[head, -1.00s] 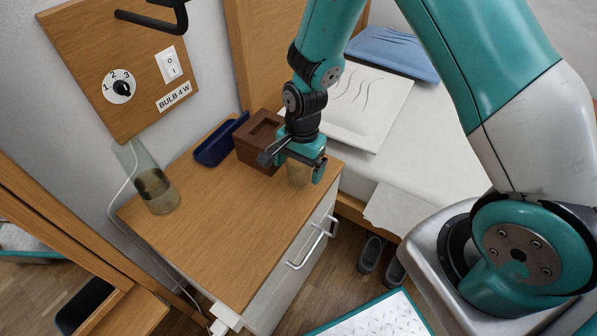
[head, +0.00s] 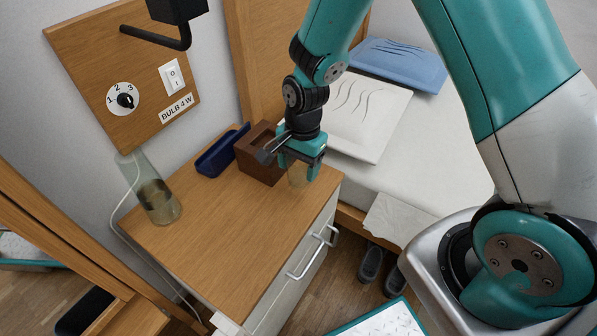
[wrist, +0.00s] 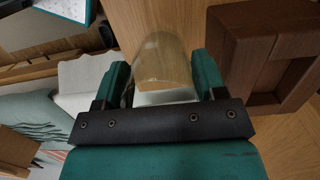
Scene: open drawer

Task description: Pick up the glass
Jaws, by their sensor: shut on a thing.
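The glass (head: 297,176) is clear with a tan tint from the wood behind it. In the head view it shows below my gripper (head: 299,170), near the right edge of the wooden nightstand (head: 235,240), and its top is hidden by the fingers. In the wrist view the glass (wrist: 160,58) lies between the two teal fingers of my gripper (wrist: 162,78). My gripper is shut on it. I cannot tell for sure whether its base touches the nightstand top.
A brown box (head: 258,165) stands close left of my gripper; it is at the right in the wrist view (wrist: 265,50). A blue tray (head: 218,155) lies behind it. A glass cylinder (head: 155,200) stands at the left. The nightstand's front half is clear. A bed (head: 400,150) adjoins it.

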